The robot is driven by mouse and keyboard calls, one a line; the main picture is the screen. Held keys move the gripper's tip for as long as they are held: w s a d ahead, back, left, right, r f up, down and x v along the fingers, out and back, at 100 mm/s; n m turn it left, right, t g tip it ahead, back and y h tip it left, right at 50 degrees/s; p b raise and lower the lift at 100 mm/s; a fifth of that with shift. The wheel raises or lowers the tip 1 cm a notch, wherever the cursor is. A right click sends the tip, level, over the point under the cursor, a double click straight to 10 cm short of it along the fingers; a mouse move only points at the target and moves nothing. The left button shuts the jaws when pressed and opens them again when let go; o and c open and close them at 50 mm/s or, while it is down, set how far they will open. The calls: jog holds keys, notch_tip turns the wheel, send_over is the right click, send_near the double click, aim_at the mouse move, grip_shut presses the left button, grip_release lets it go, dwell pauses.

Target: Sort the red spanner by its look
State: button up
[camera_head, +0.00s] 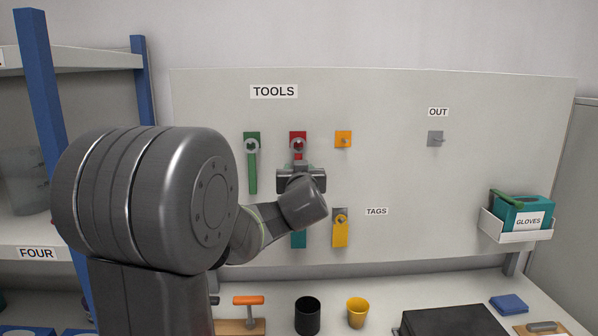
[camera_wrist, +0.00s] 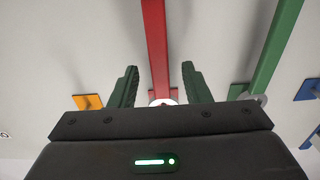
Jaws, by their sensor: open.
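The red spanner (camera_wrist: 155,42) hangs on the white tool board under the TOOLS label. In the wrist view its red handle runs up between my fingers, and its pale ring end (camera_wrist: 163,102) shows low in the gap. In the head view the ring end (camera_head: 298,146) shows against a red plate (camera_head: 297,135), and my gripper (camera_head: 299,169) hides the handle below. My gripper (camera_wrist: 159,70) is open, with one green finger on each side of the spanner. I see gaps between fingers and handle; I cannot tell the depth.
A green spanner (camera_head: 252,172) hangs to the left. An orange plate with a peg (camera_head: 343,139) is to the right. The OUT peg (camera_head: 436,138) is empty. A yellow tag (camera_head: 340,232) hangs below, and a GLOVES box (camera_head: 523,215) is at right. Cups stand on the bench.

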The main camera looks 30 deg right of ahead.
jog(key=b+v, duration=0.1)
jog(key=v, duration=1.2)
jog(key=shift+s+a, duration=0.2)
jog(key=shift+s, duration=0.15)
jog(key=p+x, duration=0.1)
jog(key=x, duration=1.1)
jog(key=shift+w+d+r, duration=0.2)
jog(key=shift+w+r, duration=0.05)
jog(key=shift+w, duration=0.1)
